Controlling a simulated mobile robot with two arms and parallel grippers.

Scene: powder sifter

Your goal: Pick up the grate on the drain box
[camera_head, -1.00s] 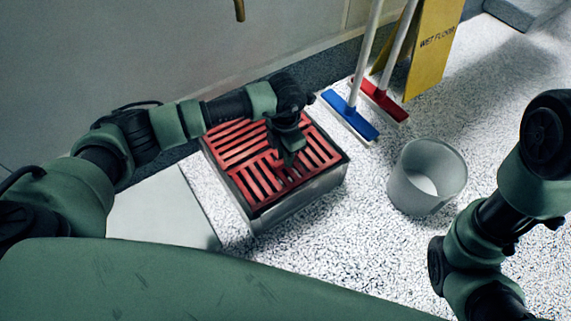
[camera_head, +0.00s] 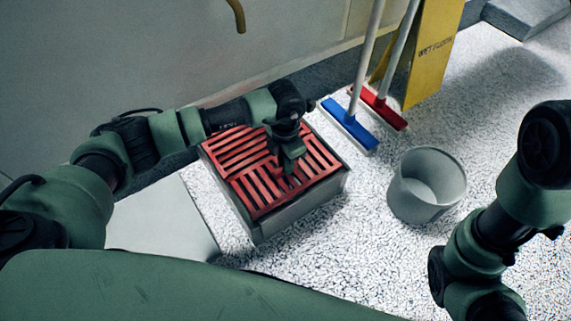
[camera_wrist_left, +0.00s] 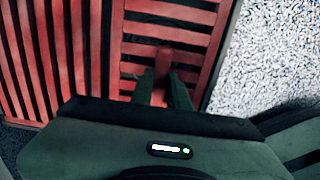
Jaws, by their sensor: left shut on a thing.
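The red slatted grate (camera_head: 244,152) lies at the top of the grey metal drain box (camera_head: 300,210) in the head view. My left gripper (camera_head: 289,170) reaches down onto the grate's right half and is shut on a bar of it. In the left wrist view the two fingers (camera_wrist_left: 162,88) are close around a red bar of the grate (camera_wrist_left: 195,40). The grate looks roughly level, and I cannot tell whether it is clear of the rim. The inside of the box is hidden. My right gripper is out of view.
A grey bucket (camera_head: 426,188) stands right of the box. A blue squeegee (camera_head: 350,124), a red squeegee (camera_head: 384,108) and a yellow wet-floor sign (camera_head: 428,50) stand behind. The wall is close at the back left. Speckled floor (camera_head: 330,240) is free in front.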

